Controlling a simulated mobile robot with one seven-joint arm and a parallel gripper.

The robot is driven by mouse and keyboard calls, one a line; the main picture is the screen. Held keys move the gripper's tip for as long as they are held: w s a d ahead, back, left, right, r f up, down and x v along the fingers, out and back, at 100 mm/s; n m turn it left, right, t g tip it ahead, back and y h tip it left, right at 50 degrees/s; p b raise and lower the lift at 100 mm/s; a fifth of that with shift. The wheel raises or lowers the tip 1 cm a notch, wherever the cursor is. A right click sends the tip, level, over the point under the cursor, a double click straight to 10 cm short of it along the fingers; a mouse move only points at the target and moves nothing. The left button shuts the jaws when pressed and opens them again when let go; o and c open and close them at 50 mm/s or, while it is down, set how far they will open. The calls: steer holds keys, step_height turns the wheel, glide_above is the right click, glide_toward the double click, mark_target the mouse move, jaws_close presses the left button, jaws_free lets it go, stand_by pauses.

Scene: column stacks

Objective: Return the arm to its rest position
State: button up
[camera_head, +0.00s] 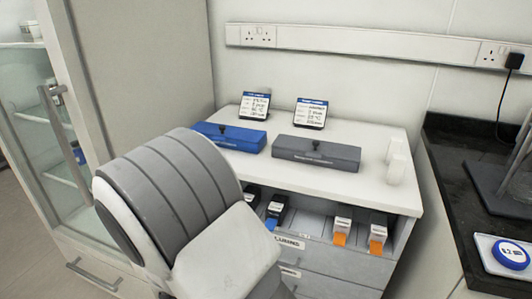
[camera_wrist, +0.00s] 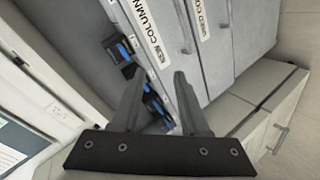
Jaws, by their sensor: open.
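My gripper (camera_wrist: 157,103) is open in the wrist view, its two dark fingers apart with nothing between them. It faces the cabinet front, seen tilted, with a drawer labelled "COLUMN" (camera_wrist: 146,28) beyond the fingers. Dark blocks with blue ends (camera_wrist: 124,50) show behind and beside the left finger; the distance to them is hard to judge. In the head view my arm fills the lower left and hides my gripper and part of the cabinet (camera_head: 345,262).
A blue case (camera_head: 228,137) and a grey case (camera_head: 316,153) lie on the white cabinet top, with cards behind. Orange-ended blocks (camera_head: 341,231) sit in the open shelf below. A glass-door cabinet (camera_head: 48,140) stands left, a black counter (camera_head: 460,175) right.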

steer(key=d+r+m+g+y, duration=0.3)
steer(key=r+m+g+y, duration=0.25)
steer(key=r, duration=1.05)
steer(key=s+d+r+m+g+h, duration=0.15)
steer(key=s+d+r, duration=0.25)
steer(key=s+d, duration=0.4)
steer(key=s+d+r+m+h, duration=0.2)
steer(key=s+d+r, duration=0.2)
steer(key=s+d, duration=0.4)
step_height(320, 180, up, 20)
steer(key=p, duration=2)
steer(key=shift+y, duration=0.3)
steer(key=shift+w, duration=0.15)
